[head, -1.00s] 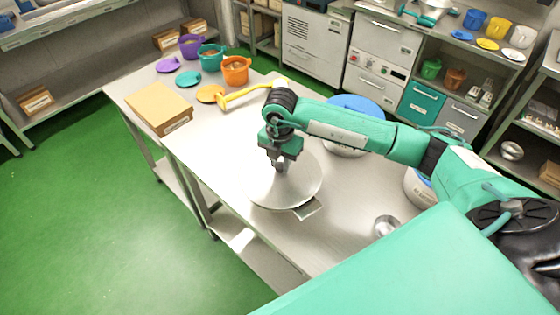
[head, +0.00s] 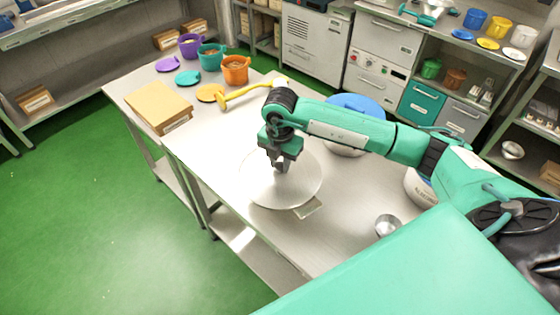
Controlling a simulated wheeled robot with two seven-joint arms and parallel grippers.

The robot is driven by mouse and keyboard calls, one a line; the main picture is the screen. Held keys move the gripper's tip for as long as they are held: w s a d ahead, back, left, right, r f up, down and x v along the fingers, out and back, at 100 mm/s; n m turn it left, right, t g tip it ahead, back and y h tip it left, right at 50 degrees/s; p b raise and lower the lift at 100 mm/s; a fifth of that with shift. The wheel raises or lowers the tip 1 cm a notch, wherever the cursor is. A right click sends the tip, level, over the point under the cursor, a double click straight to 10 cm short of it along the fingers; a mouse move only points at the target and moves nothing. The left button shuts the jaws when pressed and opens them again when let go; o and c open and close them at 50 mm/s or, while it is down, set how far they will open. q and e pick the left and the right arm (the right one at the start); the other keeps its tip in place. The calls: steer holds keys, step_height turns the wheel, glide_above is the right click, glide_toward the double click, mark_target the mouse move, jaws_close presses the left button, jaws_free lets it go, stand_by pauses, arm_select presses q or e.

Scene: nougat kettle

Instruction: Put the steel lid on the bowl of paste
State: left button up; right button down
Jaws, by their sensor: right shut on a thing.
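The steel lid (head: 265,185) is a wide, round, shiny disc over the near part of the steel table. My right gripper (head: 281,168) points down at its middle and is shut on it, apparently by a knob that the fingers mostly hide. I cannot tell whether the lid rests on something or hangs just above it. A flat grey metal piece (head: 308,208) sticks out from under its near right edge. No bowl of paste can be made out; anything under the lid is hidden. My left gripper is not in view.
A tub with a blue lid (head: 357,104) stands behind my right arm, and another white tub (head: 419,188) is partly hidden by it. A small steel cup (head: 387,225) stands nearer. A cardboard box (head: 160,107), yellow tool (head: 245,93) and coloured pots (head: 235,70) occupy the far end.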

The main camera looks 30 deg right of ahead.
steer(key=shift+f, duration=0.15)
stand_by(0.5)
steer(key=c, duration=0.5)
jaws_free()
steer(key=shift+r+p, duration=1.8)
steer(key=shift+r, duration=1.75)
steer(key=shift+f, duration=0.15)
